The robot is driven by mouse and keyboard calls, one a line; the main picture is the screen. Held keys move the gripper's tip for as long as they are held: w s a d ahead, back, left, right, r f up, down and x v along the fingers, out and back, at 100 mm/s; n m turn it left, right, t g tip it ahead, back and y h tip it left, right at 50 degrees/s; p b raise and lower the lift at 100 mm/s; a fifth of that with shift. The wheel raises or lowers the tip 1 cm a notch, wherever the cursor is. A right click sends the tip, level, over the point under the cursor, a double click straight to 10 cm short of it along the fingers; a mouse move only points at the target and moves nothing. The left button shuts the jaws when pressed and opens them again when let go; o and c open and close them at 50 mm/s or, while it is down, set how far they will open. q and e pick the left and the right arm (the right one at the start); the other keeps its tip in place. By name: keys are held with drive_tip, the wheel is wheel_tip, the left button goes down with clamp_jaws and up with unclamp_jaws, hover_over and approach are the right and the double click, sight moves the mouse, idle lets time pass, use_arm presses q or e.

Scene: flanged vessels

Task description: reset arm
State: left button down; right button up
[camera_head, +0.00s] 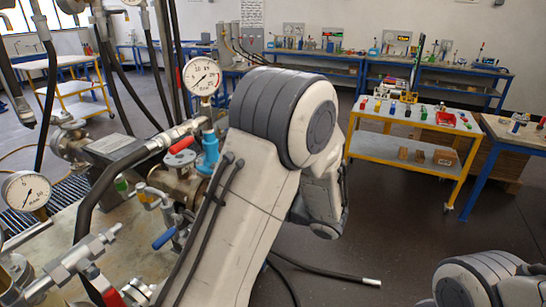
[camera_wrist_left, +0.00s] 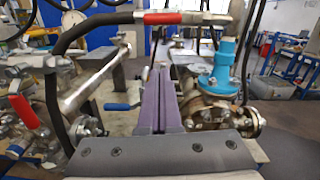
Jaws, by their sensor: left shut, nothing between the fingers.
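My left gripper (camera_wrist_left: 161,75) is shut in the left wrist view, its two purple fingers lying side by side with nothing between them. The fingers point toward the pipework, between a blue-handled valve (camera_wrist_left: 122,106) on the left and a flanged vessel with a blue fitting (camera_wrist_left: 222,72) on the right. I cannot tell whether they touch anything. In the head view my left arm (camera_head: 262,190) is raised and bent across the middle, and its gripper is hidden. Part of my right arm (camera_head: 485,278) shows at the lower right; its gripper is out of view.
A pressure gauge (camera_head: 202,77) and a blue fitting (camera_head: 208,152) stand close to my left arm. A red-sleeved hose (camera_wrist_left: 163,18) arches over the fingers. A yellow-framed cart (camera_head: 405,150) with small items stands at the right. Dark floor (camera_head: 390,235) is open beyond my arm, with a loose hose on it.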

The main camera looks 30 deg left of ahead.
use_arm(q)
drive_tip(key=shift+s+d, duration=0.1)
drive_tip(key=s+d+f+n+h, duration=0.5)
drive_tip(key=s+d+f+h, duration=0.3)
drive_tip(key=s+d+h, duration=0.4)
drive_tip(key=s+d+n+h, duration=0.2)
drive_tip(key=d+h, duration=0.1)
drive_tip(key=d, duration=0.5)
drive_tip(key=s+d+n+h, duration=0.2)
drive_tip(key=s+d+h, duration=0.1)
drive_tip(key=d, duration=0.6)
drive_tip(key=shift+s+f+t+h, duration=0.3)
drive_tip(key=shift+s+f+h, duration=0.1)
drive_tip(key=shift+h, duration=0.4)
